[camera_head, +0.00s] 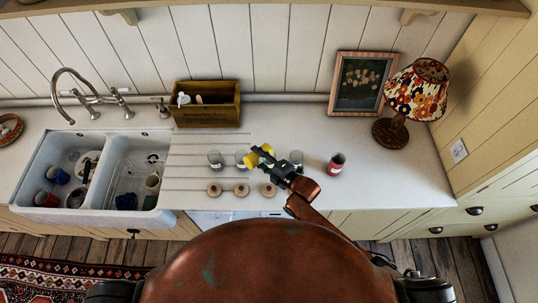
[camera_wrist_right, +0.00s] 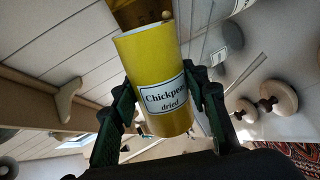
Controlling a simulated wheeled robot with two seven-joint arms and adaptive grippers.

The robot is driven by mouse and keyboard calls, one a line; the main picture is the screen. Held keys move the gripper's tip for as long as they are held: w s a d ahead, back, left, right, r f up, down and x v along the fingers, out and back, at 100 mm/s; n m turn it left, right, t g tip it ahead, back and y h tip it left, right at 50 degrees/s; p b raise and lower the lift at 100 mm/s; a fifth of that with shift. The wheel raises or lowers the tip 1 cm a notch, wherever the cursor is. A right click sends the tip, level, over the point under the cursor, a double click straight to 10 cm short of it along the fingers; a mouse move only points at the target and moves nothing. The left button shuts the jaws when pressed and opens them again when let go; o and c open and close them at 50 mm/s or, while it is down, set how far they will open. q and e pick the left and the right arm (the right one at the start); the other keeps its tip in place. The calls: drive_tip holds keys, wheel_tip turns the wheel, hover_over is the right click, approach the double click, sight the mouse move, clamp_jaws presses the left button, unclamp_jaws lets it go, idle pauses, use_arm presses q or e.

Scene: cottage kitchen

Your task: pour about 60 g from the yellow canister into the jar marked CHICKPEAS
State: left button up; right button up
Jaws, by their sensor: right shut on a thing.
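The yellow canister (camera_head: 252,161), labelled "Chickpeas dried", is held by my right gripper (camera_head: 266,160) above the row of glass jars. In the right wrist view the two fingers clasp the canister (camera_wrist_right: 150,70) on both sides. It looks tipped over to the left in the head view; its mouth and any falling contents cannot be made out. The clear jars, a left one (camera_head: 215,159), a middle one (camera_head: 241,156) partly behind the canister, and a right one (camera_head: 297,157), stand on the counter. Their labels are too small to read, so I cannot tell which is CHICKPEAS. My left gripper is out of view.
Three round wooden lids (camera_head: 241,189) lie in front of the jars. A red canister (camera_head: 337,164) stands to the right. A wooden box (camera_head: 207,105), a picture frame (camera_head: 360,84) and a lamp (camera_head: 413,92) stand behind. A double sink (camera_head: 95,172) with dishes is at left.

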drive_tip(key=shift+d+r, duration=0.1)
drive_tip(key=shift+r, duration=0.1)
drive_tip(key=shift+w, duration=0.1)
idle(0.4)
drive_tip(key=shift+r, duration=0.1)
idle(0.4)
drive_tip(key=shift+m, duration=0.3)
idle(0.4)
drive_tip(key=shift+d, duration=0.1)
